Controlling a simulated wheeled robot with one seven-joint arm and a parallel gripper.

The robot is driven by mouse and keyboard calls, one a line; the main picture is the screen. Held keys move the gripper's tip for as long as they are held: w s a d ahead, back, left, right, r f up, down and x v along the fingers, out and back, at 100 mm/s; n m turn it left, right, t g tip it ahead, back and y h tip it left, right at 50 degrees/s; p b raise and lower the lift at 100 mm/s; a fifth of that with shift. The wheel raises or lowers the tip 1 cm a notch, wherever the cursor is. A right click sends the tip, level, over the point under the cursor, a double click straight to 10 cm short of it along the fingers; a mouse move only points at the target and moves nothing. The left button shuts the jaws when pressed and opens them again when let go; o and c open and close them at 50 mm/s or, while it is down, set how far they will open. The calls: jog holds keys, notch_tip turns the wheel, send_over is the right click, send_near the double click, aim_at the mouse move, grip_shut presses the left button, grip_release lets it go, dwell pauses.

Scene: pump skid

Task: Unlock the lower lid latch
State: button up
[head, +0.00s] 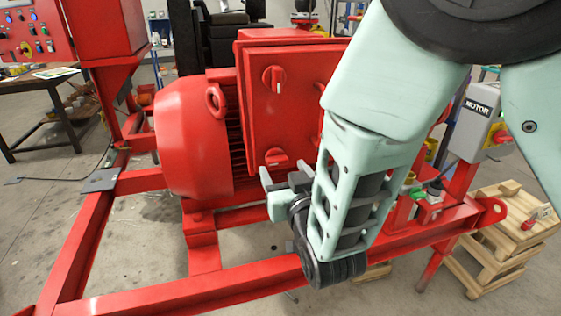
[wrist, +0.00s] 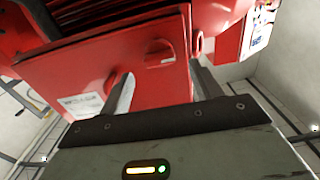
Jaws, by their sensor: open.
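The red terminal box (head: 312,110) sits on the side of the red motor (head: 185,125). Its lid carries an upper latch (head: 274,80) with its handle upright and a lower latch (head: 277,158) with its handle lying roughly sideways. My gripper (head: 281,178) is just below and in front of the lower latch, open and empty. In the wrist view the two fingers (wrist: 163,88) stand apart in front of the red lid, with a latch (wrist: 159,53) beyond and between them. I cannot tell from that view whether the fingers touch the lid.
Red skid rails (head: 190,295) run below the motor. A grey motor switch box (head: 478,115) stands at the right, above stacked wooden pallets (head: 505,235). A red control panel (head: 33,35) and a table (head: 40,85) are at the left. Floor is open at the front left.

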aim_at(279, 162)
jog(key=shift+x, duration=1.55)
jog(key=c, duration=1)
